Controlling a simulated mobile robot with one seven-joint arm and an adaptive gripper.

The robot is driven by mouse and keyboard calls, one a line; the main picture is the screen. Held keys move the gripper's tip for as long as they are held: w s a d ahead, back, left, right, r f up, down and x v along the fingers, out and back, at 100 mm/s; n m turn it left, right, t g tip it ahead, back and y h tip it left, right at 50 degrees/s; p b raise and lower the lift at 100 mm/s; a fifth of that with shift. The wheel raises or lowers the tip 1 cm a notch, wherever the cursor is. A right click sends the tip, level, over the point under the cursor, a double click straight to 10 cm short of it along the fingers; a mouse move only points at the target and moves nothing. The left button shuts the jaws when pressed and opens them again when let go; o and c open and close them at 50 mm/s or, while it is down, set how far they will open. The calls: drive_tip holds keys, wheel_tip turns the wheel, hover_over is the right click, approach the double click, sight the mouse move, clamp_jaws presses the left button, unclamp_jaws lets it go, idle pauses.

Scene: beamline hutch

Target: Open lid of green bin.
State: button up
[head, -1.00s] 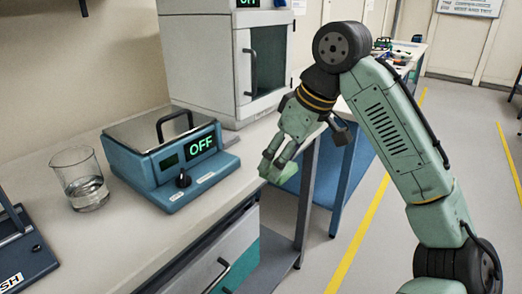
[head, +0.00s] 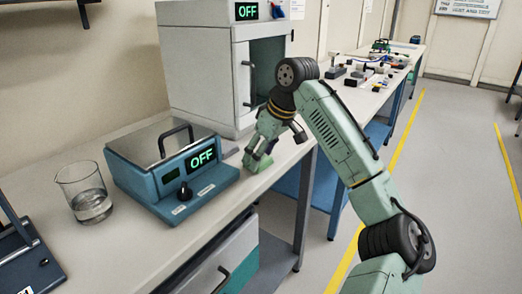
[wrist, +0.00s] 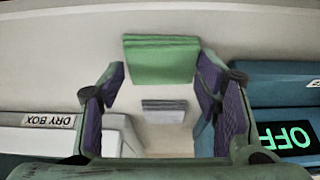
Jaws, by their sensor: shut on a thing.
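My gripper (head: 256,154) is at the counter's front edge, right of the blue hotplate. It is shut on a small green block (head: 259,164). In the wrist view the green block (wrist: 160,62) shows between the tips of my purple-padded fingers (wrist: 163,80). From these views I cannot tell whether the block touches the counter. I see no green bin or lid in either current view.
The hotplate (head: 165,180) reads OFF, with a glass beaker (head: 85,193) left of it. A dry box (head: 205,75) stands behind. A far bench (head: 405,52) holds several small items. The floor (head: 455,190) at right is clear.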

drive_tip(key=shift+s+f, duration=0.1)
drive_tip(key=shift+f, duration=0.15)
drive_tip(key=o, duration=1)
drive_tip(key=shift+o, duration=0.2)
